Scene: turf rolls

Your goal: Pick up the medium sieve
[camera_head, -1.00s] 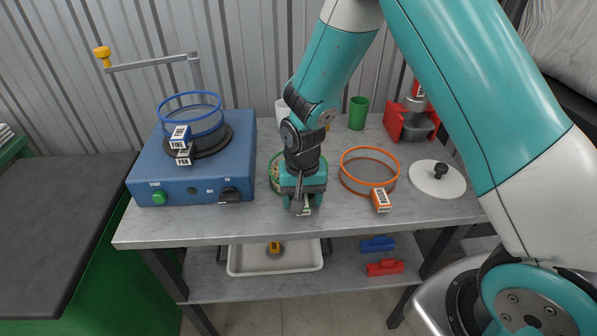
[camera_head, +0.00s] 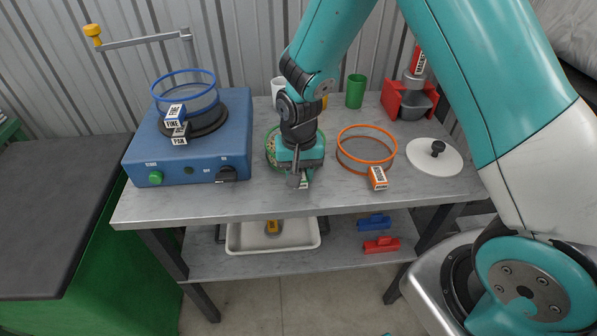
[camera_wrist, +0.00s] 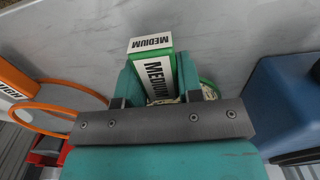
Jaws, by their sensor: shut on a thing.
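The medium sieve (camera_head: 271,151) is a green ring on the grey table, right of the blue shaker, with pale grainy contents. My arm hides most of it in the head view. My gripper (camera_head: 303,180) points down at its front and is shut on its handle block. In the wrist view the green and white block marked MEDIUM (camera_wrist: 158,75) sits between the two teal fingers, and a bit of green rim (camera_wrist: 210,88) shows behind. I cannot tell whether the sieve is lifted off the table.
The blue shaker (camera_head: 200,160) carries the fine sieve (camera_head: 185,92) and pan on the left. An orange sieve (camera_head: 366,150) lies close on the right, then a white lid (camera_head: 433,160). A green cup (camera_head: 355,90) and red device (camera_head: 405,102) stand behind. The table's front strip is clear.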

